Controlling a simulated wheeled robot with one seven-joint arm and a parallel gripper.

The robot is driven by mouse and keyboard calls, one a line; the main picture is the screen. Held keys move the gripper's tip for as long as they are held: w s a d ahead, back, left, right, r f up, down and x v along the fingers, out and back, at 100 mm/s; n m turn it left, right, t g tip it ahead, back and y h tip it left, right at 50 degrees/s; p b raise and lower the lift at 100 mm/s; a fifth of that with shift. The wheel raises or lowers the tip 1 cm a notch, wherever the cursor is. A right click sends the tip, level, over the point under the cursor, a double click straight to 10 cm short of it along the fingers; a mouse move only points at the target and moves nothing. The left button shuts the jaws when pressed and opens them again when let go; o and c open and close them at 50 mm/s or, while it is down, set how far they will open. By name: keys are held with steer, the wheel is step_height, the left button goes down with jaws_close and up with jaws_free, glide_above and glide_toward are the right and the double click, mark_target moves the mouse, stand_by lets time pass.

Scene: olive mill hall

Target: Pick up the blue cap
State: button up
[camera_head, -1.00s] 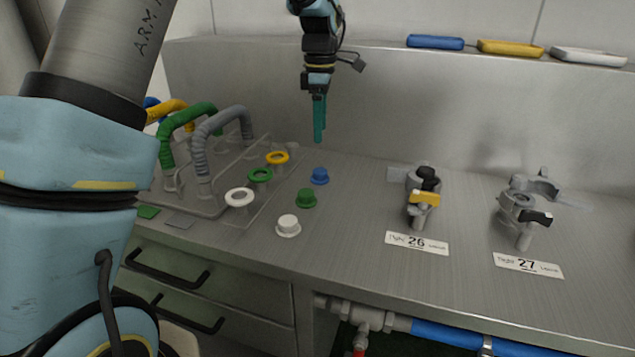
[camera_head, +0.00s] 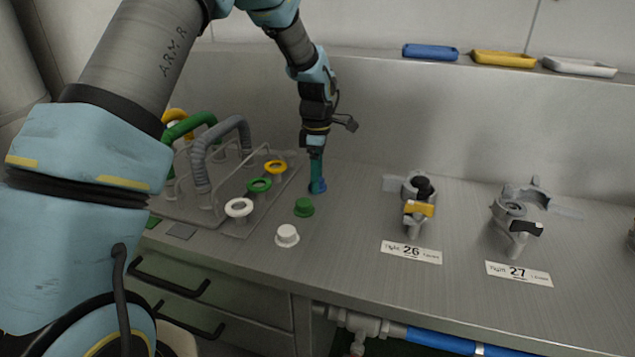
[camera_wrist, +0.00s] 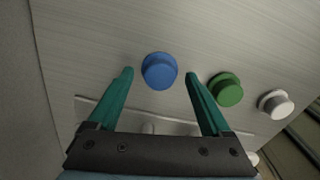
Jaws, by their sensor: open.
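The blue cap (camera_head: 318,187) stands on the steel worktop, at the back of a row with the green cap (camera_head: 304,207) and the white cap (camera_head: 287,235). My gripper (camera_head: 317,186) is pointing down at the blue cap and partly hides it in the head view. In the wrist view, the blue cap (camera_wrist: 159,70) lies between and slightly beyond the tips of my two teal fingers (camera_wrist: 160,75). The fingers are apart, with clear gaps to the cap on both sides. The green cap (camera_wrist: 226,89) is just outside the right finger.
A rack with hoses (camera_head: 205,195) and coloured rings stands left of the caps. Clamp fittings stand right, behind labels 26 (camera_head: 411,252) and 27 (camera_head: 518,273). Blue (camera_head: 430,52), yellow (camera_head: 503,59) and white (camera_head: 579,67) trays sit on the back ledge. Worktop between caps and fittings is clear.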

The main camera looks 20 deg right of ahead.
jaws_close()
stand_by(0.7)
